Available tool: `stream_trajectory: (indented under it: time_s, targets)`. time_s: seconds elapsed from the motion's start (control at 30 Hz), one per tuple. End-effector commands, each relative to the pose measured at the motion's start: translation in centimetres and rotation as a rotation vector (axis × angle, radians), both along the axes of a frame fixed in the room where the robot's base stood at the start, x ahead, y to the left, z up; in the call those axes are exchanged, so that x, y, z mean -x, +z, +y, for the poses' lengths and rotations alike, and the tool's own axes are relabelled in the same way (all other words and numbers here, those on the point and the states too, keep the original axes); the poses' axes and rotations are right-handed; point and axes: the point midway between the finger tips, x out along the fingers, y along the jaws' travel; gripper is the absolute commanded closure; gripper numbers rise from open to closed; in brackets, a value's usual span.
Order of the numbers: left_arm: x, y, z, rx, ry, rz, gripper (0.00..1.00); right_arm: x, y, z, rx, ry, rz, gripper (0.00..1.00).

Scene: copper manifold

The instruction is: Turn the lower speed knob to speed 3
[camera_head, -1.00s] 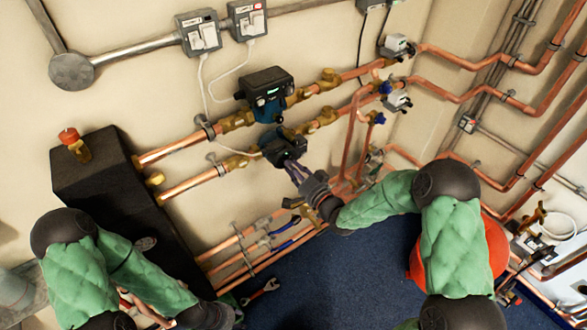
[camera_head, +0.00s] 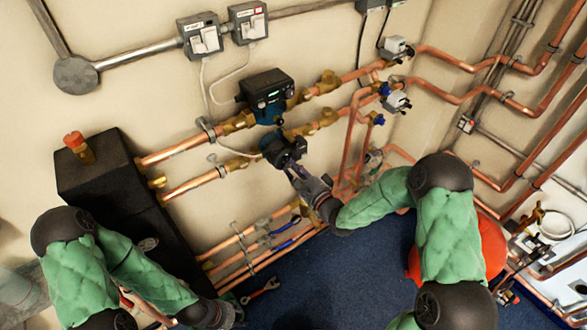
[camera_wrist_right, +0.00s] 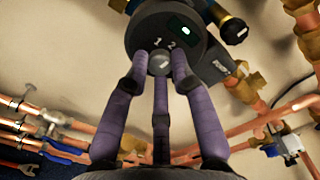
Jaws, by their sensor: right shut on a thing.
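The lower pump (camera_head: 283,150) is a dark round-faced unit on the lower copper pipe. Its grey speed knob (camera_wrist_right: 159,64) has a small white mark and shows in the right wrist view, with the figures 1 and 2 above it. No figure 3 is visible there. My right gripper (camera_head: 295,172) is at the front of this pump. In the right wrist view its purple fingers (camera_wrist_right: 160,72) are shut around the knob. My left gripper (camera_head: 228,313) is low at the left, partly out of frame, and its fingers cannot be made out.
The upper pump (camera_head: 266,95) sits just above on its own pipe. Lower copper pipes (camera_head: 240,262) with valves run beneath my right gripper. A black box (camera_head: 105,185) stands left. A red wrench (camera_head: 262,290) lies on the blue floor.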

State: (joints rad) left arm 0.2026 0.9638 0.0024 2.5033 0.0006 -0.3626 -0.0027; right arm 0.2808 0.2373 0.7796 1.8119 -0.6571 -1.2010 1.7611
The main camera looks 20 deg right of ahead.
Motion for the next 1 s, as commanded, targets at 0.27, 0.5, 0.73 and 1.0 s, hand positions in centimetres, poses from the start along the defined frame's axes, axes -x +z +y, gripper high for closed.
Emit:
stream_trajectory:
  time_s: [0.27,0.5,0.73,1.0]
  targets:
    - [0.0,0.9,0.0,0.0,0.0,0.0,0.6,-0.1,0.1,-0.3,-0.244,-0.006,0.089,1.0]
    - [0.0,1.6,0.0,0.0,0.0,0.0,0.6,-0.1,0.0,-0.2,-0.428,-0.006,0.155,1.0]
    - [0.0,2.0,0.0,0.0,0.0,0.0,0.6,-0.1,-0.1,-0.2,-0.549,-0.006,0.2,1.0]
    - [0.0,2.2,0.0,0.0,0.0,0.0,0.6,-0.1,-0.1,-0.2,-0.616,-0.006,0.225,1.0]
